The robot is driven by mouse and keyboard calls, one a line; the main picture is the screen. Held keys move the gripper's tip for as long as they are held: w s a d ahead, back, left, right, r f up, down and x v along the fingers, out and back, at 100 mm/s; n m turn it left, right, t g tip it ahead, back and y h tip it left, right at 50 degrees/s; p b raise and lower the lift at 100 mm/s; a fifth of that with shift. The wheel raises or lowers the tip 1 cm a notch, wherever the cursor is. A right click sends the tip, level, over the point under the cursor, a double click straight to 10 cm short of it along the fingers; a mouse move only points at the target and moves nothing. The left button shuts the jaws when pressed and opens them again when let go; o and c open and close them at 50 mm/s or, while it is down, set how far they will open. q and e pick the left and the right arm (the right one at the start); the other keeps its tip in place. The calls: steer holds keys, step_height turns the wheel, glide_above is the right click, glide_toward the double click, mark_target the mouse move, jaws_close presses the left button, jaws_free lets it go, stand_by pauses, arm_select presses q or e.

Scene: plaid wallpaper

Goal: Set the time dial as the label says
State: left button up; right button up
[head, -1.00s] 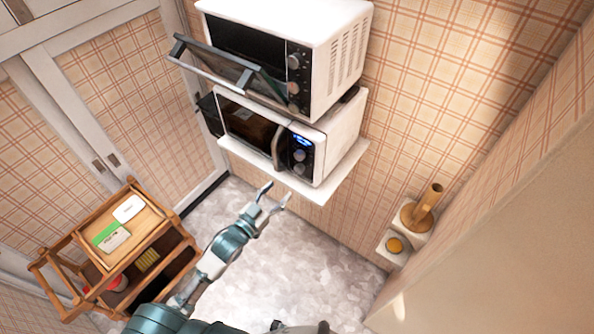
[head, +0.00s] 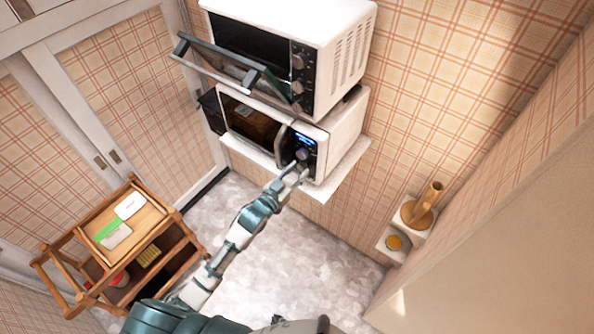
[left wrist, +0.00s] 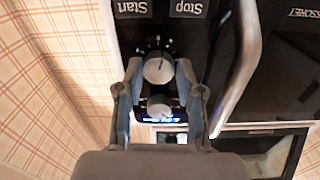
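The lower microwave (head: 341,130) stands on a white wall shelf, its door shut, with a lit blue display (head: 304,141). The left wrist view shows its panel upside down: a silver dial ringed by white marks (left wrist: 158,70), a second dial (left wrist: 160,105) nearer the display, and Start and Stop buttons (left wrist: 188,8). My left gripper (left wrist: 158,65) is open, with its fingertips on either side of the marked dial; I cannot tell whether they touch it. In the head view my left gripper (head: 291,172) covers the lower panel. My right gripper is not in view.
An oven (head: 340,45) with its door (head: 225,70) hanging open sits above the microwave. A wooden trolley (head: 150,225) at lower left bears a green-and-white packet (head: 114,236) and a white item (head: 130,205). The microwave's handle (left wrist: 240,60) lies beside my gripper. The floor is clear.

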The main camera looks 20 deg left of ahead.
arm_select(q)
steer(key=shift+w+a, duration=0.1)
steer(key=shift+a, duration=0.1)
jaws_close()
steer(key=shift+d+r, duration=0.1)
steer(key=shift+d, duration=0.1)
steer(key=m, duration=0.1)
steer(key=m+p, duration=0.1)
steer(key=shift+d+r+m, duration=0.2)
steer(key=shift+d+m, duration=0.05)
steer(key=shift+m, duration=0.05)
steer(key=shift+a+f+m+p, duration=0.1)
steer(key=shift+m+p, duration=0.2)
steer(key=shift+p, duration=0.05)
steer(key=shift+a+f, duration=0.1)
steer(key=shift+a, duration=0.05)
steer(key=shift+o, duration=2)
jaws_free()
steer(key=o, duration=0.4)
steer(key=shift+o, duration=0.2)
steer(key=shift+d, duration=0.2)
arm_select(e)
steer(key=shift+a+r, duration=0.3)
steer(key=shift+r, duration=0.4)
